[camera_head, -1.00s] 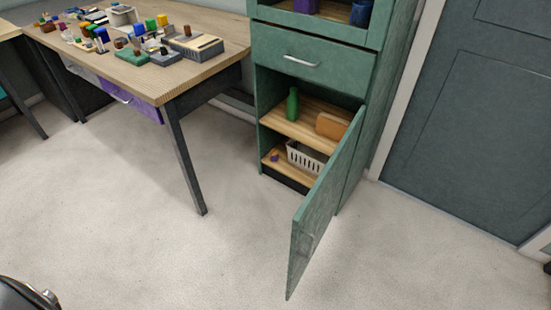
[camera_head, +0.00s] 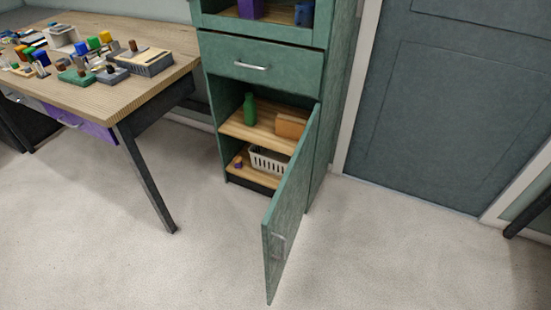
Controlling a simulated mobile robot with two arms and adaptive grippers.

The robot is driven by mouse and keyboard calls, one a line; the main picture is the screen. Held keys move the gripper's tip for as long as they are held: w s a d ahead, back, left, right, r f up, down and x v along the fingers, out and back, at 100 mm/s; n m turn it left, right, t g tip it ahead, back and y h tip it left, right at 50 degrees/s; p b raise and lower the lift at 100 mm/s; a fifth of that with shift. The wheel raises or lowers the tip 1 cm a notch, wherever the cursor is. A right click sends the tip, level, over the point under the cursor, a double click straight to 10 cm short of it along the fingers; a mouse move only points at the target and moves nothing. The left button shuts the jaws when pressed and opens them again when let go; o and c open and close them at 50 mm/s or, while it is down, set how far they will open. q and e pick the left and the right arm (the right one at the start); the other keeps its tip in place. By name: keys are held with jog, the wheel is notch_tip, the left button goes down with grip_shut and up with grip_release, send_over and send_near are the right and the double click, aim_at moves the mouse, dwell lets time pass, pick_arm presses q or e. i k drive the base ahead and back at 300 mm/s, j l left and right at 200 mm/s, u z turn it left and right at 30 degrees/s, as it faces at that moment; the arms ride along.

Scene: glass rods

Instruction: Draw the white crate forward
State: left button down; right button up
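The white crate (camera_head: 268,161) is a slatted basket on the bottom shelf (camera_head: 251,177) of the green cabinet. Its right end is hidden behind the open cabinet door (camera_head: 290,205). A small purple object (camera_head: 238,164) lies on the shelf to the left of the crate. Neither of my grippers shows in the head view.
The open door juts out over the floor in front of the cabinet. A green bottle (camera_head: 249,108) and an orange-brown block (camera_head: 290,125) stand on the shelf above. A cluttered wooden table (camera_head: 160,84) stands left; the carpet (camera_head: 130,255) between is clear.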

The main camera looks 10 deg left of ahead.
aim_at(276, 163)
jog(key=j+z, duration=0.15)
jog(key=z, duration=0.3)
jog(key=i+j+z, duration=0.1)
jog(key=j+z, duration=0.15)
jog(key=z, duration=0.25)
jog(key=j+z, duration=0.2)
jog(key=j, duration=0.4)
jog(key=j+z, duration=0.15)
jog(key=j, duration=0.5)
jog(key=j+z, duration=0.2)
jog(key=j, duration=0.4)
jog(key=k+j+z, duration=0.2)
jog(key=j, duration=1.15)
jog(key=k, duration=0.05)
